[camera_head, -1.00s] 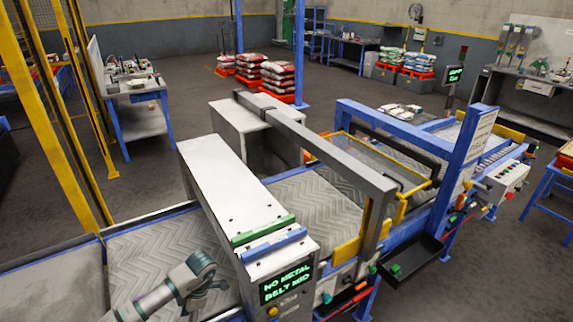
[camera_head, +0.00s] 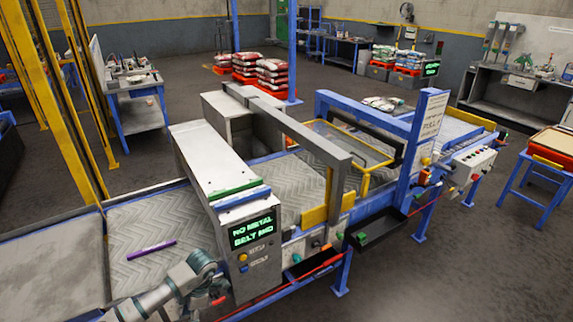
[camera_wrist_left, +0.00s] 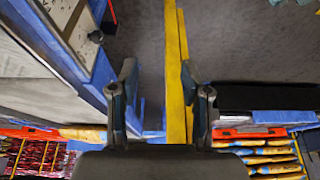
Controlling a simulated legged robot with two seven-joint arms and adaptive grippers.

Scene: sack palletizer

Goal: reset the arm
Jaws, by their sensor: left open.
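My left arm comes in from the bottom left of the head view, over the near edge of the conveyor belt (camera_head: 150,225). Its gripper end (camera_head: 208,290) is beside the metal detector housing (camera_head: 225,170), and its fingers are hard to make out there. In the left wrist view my left gripper (camera_wrist_left: 160,95) has its two dark fingers spread apart with nothing between them. Floor and a yellow post (camera_wrist_left: 174,60) show beyond the fingers. My right gripper is in neither view.
A purple bar (camera_head: 152,249) lies on the belt near my left arm. The detector's screen (camera_head: 252,232) reads "NO METAL BELT MID". A grey arch (camera_head: 300,140) and a blue frame (camera_head: 420,150) stand over the line to the right. Yellow posts (camera_head: 70,110) stand at left.

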